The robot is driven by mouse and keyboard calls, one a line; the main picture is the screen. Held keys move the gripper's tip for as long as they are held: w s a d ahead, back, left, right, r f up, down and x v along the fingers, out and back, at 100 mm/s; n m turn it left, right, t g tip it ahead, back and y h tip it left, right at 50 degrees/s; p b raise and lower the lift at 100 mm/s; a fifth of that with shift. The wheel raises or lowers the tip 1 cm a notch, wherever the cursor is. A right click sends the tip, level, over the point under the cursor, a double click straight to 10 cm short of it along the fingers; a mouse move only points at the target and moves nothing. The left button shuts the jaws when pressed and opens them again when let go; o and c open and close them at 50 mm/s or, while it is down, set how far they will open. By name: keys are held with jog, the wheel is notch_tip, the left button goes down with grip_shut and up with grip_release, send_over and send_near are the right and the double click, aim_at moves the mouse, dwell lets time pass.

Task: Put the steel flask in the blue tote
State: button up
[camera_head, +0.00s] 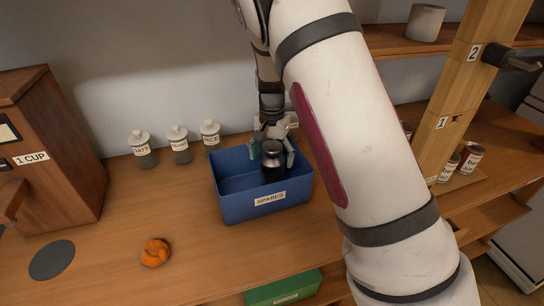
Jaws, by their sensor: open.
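The blue tote (233,207), labelled SPARES, stands on the wooden counter near the back wall. The steel flask (272,163), dark with a black top, is upright inside the tote's opening, toward its right side. My gripper (273,150) is over the tote with its fingers open on either side of the flask's upper part. The flask's base is hidden behind the tote's front wall, so I cannot tell whether it rests on the tote's floor.
Several labelled jars (179,146) stand left of the tote. An orange knotted item (155,252) and a dark round disc (52,260) lie on the counter. A wooden dispenser (48,150) is at left. A wooden post (463,85) and cans (470,158) are at right.

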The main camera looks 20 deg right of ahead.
notch_tip(320, 180, up, 11)
jog(key=shift+r+b, duration=0.1)
jog(key=shift+b, duration=1)
jog(key=shift+s+r, duration=0.1)
jog(key=shift+r, duration=0.45)
jog(key=s+r+n+t, duration=0.2)
jog(key=s+r+n, duration=0.2)
jog(key=s, duration=1)
jog(key=s+r+n+t, duration=0.3)
jog(key=s+r, duration=0.3)
jog(key=s, duration=0.8)
jog(key=shift+s+a+n+t, duration=0.2)
jog(key=shift+a+n+t, duration=0.1)
jog(key=shift+n, duration=0.5)
jog(key=shift+r, duration=0.15)
